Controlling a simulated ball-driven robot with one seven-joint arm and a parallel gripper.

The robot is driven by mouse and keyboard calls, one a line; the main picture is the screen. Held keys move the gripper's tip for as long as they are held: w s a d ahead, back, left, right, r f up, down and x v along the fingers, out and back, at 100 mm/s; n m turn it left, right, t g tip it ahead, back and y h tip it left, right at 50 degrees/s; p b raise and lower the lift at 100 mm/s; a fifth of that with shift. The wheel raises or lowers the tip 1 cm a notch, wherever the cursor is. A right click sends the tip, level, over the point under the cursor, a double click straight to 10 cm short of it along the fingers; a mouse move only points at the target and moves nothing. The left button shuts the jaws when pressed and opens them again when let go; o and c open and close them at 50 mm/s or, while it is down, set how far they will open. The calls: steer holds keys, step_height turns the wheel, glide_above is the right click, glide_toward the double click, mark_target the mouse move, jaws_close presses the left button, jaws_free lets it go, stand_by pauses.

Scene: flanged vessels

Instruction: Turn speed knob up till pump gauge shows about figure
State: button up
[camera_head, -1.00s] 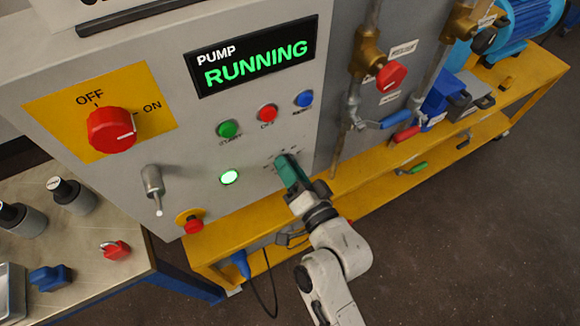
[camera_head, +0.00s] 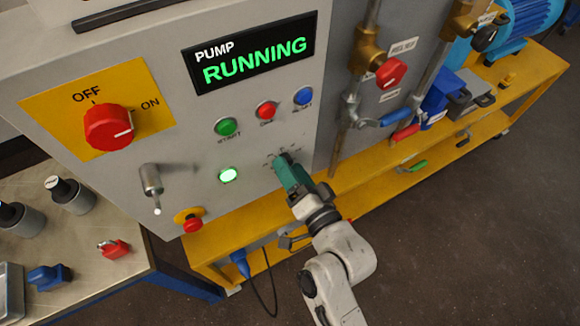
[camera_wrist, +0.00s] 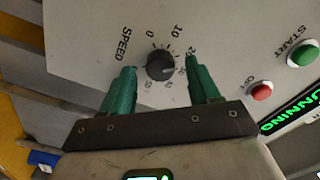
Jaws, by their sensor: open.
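The speed knob (camera_wrist: 160,66) is a small black round knob on the grey panel, ringed by printed numbers beside the word SPEED, in the wrist view. My gripper (camera_wrist: 166,80) has green fingers, one on each side of the knob, open with gaps to it. The fingertips are close to the panel; I cannot tell their exact depth. In the head view my gripper (camera_head: 283,160) is at the lower right of the panel and hides the knob. No pump gauge shows clearly in either view. The pump display (camera_head: 250,55) reads RUNNING.
Green, red and blue buttons (camera_head: 303,96) sit above my gripper. A large red OFF/ON switch (camera_head: 108,127) and a red stop button (camera_head: 192,222) are to the left. Pipes with a red valve knob (camera_head: 391,71) stand to the right. A yellow frame (camera_head: 225,240) runs below.

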steer(key=b+v, duration=0.2)
steer(key=v, duration=0.7)
steer(key=shift+s+d+b, duration=0.25)
steer(key=shift+b, duration=0.05)
steer(key=s+d+f+n+g+h, duration=0.2)
steer(key=d+f+n+g+h, duration=0.15)
steer(key=d+f, duration=0.4)
steer(key=s+d+f+g+h, duration=0.3)
steer(key=s+d+g, duration=0.2)
steer(key=s+d, duration=0.3)
steer(key=s+d+f+g+h, duration=0.3)
steer(key=s+d+f+g, duration=0.1)
steer(key=s+d, duration=0.3)
steer(key=shift+s+d+g+h, duration=0.4)
steer(key=shift+d+g, duration=0.35)
steer(key=shift+d, duration=0.35)
steer(key=shift+w+f, duration=0.1)
stand_by(0.7)
